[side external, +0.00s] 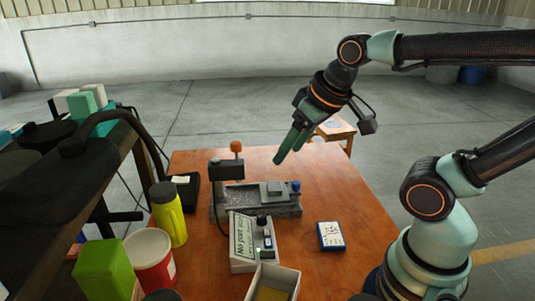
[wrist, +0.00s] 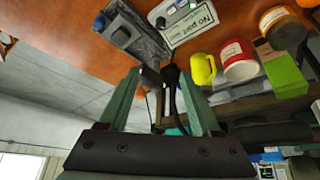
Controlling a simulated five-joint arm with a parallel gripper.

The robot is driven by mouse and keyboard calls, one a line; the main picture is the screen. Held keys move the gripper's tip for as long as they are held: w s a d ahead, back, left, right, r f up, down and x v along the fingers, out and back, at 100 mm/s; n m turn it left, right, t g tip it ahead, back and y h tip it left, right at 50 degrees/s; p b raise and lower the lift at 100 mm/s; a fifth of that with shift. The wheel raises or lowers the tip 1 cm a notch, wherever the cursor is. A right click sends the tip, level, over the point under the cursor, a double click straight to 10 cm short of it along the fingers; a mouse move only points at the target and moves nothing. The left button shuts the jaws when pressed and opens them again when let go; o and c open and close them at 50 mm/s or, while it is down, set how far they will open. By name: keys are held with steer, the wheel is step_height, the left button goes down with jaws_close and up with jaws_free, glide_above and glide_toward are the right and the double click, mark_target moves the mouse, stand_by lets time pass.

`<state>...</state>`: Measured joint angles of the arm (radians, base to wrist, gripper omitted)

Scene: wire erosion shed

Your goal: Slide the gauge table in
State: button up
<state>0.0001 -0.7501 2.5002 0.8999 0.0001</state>
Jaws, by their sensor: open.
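The gauge (side external: 258,208) is a long grey speckled base on the orange-brown table. A small grey block (side external: 276,188), apparently the gauge table, sits toward its right end, beside a blue knob (side external: 295,187). A dark post with an orange knob (side external: 236,147) stands at its left end. The base also shows in the wrist view (wrist: 152,43), with the block (wrist: 120,33) and the blue knob (wrist: 99,23). My gripper (side external: 289,153) has green fingers, is open and empty, and hangs above the gauge, apart from it. It also shows in the wrist view (wrist: 160,82).
A grey control box (side external: 242,245) with a label stands in front of the gauge. A blue-white box (side external: 331,236) lies at right. A yellow bottle (side external: 168,214), red-white tub (side external: 150,258) and green block (side external: 104,269) stand at left.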

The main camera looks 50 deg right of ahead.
steer(key=shift+c, duration=0.3)
steer(key=g, duration=0.6)
glide_above(296, 182)
step_height(296, 182, down, 8)
step_height(296, 182, down, 12)
steer(key=shift+s+r, duration=0.1)
jaws_close()
stand_by(1.0)
